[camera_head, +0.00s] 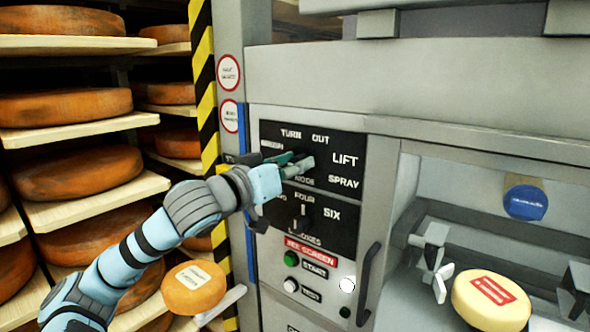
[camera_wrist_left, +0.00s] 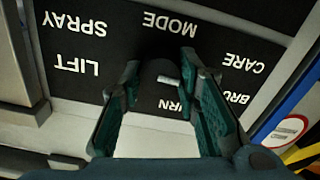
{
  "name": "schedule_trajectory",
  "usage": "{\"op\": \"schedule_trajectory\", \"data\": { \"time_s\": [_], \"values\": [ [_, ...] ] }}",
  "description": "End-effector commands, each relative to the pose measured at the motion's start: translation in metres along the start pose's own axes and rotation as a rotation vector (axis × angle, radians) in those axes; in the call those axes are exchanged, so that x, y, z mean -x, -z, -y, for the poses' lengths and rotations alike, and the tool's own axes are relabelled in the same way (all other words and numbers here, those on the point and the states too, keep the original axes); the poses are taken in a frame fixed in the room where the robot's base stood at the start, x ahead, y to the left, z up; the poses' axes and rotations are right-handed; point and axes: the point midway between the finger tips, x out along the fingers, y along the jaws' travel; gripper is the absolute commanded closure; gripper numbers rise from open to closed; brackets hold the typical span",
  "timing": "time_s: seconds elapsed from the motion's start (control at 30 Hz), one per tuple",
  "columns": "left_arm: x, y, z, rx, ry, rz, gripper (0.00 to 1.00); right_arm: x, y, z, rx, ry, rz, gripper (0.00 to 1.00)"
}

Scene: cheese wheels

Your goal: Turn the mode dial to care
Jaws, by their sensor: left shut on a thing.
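The mode dial (camera_wrist_left: 157,72) is a dark knob on a black panel (camera_head: 345,136) of the grey machine. My left gripper (camera_head: 300,166) reaches in from the left and covers the dial in the head view. In the left wrist view my left gripper (camera_wrist_left: 162,82) has its two fingers on either side of the knob, shut on it. The knob's white mark (camera_wrist_left: 169,80) points right in that picture, roughly toward the CARE (camera_wrist_left: 243,63) and BRUSH side; I cannot tell exactly which. CARE is hidden in the head view. My right gripper is out of view.
A second dial (camera_head: 303,212) sits just below, with start buttons (camera_head: 291,258) and a door handle (camera_head: 368,280) under it. Shelves of cheese wheels (camera_head: 65,106) stand at left. A labelled cheese (camera_head: 193,288) is below my arm; another (camera_head: 490,300) lies inside the machine at right.

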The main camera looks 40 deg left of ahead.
Motion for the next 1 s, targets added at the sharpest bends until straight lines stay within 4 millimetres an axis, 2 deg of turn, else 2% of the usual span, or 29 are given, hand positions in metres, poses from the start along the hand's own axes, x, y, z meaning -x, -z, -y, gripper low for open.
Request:
{"op": "schedule_trajectory", "data": {
  "time_s": [1.0],
  "values": [
    [0.000, 0.001, 0.001, 0.258, 0.000, -0.004, 0.98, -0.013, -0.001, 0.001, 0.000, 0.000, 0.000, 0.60]
  ]
}}
